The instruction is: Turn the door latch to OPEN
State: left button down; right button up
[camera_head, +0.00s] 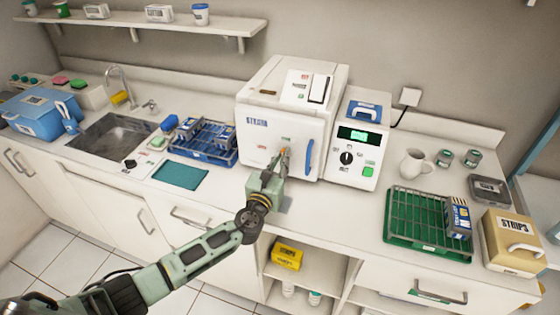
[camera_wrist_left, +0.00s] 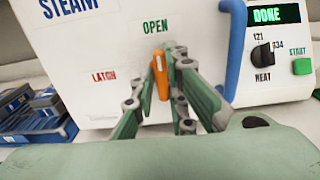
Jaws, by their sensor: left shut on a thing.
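The white sterilizer (camera_head: 262,150) stands on the counter. My left gripper (camera_head: 282,165) is at the door front. In the left wrist view its fingers (camera_wrist_left: 163,82) are closed around the latch, one on each side. The fingers hide part of the latch and its pivot. My right gripper is in neither view.
A blue door handle (camera_head: 309,157) is just right of the latch. A control unit (camera_head: 357,150) reading DONE stands beside the sterilizer. A blue rack (camera_head: 217,157) is to the left, and a green tray (camera_head: 397,240) is to the right. Bare counter lies in front.

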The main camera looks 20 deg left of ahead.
pick_arm(q)
jog(key=shift+w+r, duration=0.1)
jog(key=shift+r, duration=0.25)
jog(key=c, duration=1.8)
grip_release()
jog(key=shift+d, duration=0.15)
jog(key=shift+f, duration=0.2)
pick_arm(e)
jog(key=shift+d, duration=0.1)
pick_arm(q)
jog(key=shift+f, duration=0.1)
jog(key=s, duration=1.2)
jog(key=shift+a, duration=0.2)
